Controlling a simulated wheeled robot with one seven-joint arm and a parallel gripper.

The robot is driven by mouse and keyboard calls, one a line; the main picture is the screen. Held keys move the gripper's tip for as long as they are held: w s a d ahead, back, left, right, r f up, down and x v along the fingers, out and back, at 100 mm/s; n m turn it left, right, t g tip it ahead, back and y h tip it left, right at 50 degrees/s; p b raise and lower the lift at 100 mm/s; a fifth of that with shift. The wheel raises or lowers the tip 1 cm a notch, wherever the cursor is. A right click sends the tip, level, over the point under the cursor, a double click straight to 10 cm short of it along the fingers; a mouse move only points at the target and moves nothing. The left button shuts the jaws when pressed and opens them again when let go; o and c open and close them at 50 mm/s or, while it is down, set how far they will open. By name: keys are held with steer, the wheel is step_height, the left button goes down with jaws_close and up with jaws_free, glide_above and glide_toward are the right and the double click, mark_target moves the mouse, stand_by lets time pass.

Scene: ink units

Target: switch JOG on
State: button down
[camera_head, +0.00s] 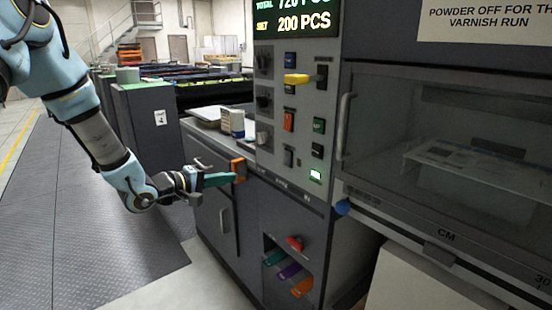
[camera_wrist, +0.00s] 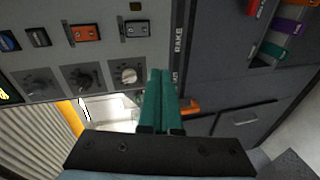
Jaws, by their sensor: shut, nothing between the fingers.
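The grey control panel (camera_head: 303,103) carries rocker switches, buttons and knobs; I cannot read a JOG label in either view. In the head view it has a blue rocker (camera_head: 290,59), an orange rocker (camera_head: 288,121) and a black rocker (camera_head: 288,157). The wrist view shows the orange rocker (camera_wrist: 84,32) and a dark rocker (camera_wrist: 135,28) above a row of knobs. My gripper (camera_head: 233,178), with teal fingers, is shut and empty, left of and below the panel's switches. In the wrist view its fingertips (camera_wrist: 161,72) appear beside the pale knob (camera_wrist: 128,73).
An orange block (camera_head: 238,169) is by my fingertips. A yellow lever (camera_head: 296,78) sticks out of the panel. A lit button (camera_head: 315,174) is low on it. Colored handles (camera_head: 289,270) sit in a lower recess. A glazed cabinet (camera_head: 450,150) stands right; floor is open at left.

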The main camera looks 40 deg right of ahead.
steer(key=shift+s+d+r+g+h, duration=0.3)
steer(key=shift+s+d+g, duration=0.15)
steer(key=shift+d, duration=0.15)
steer(key=shift+s+d+r+g+h, duration=0.3)
steer(key=shift+s+d+g, duration=0.15)
steer(key=shift+d, duration=0.15)
steer(key=shift+d, duration=0.1)
steer(key=p, duration=0.5)
glide_toward(286, 165)
steer(key=d, duration=0.5)
steer(key=shift+s+d+f, duration=0.15)
steer(key=shift+d, duration=0.05)
steer(key=shift+d+f, duration=0.2)
steer(key=shift+d, duration=0.5)
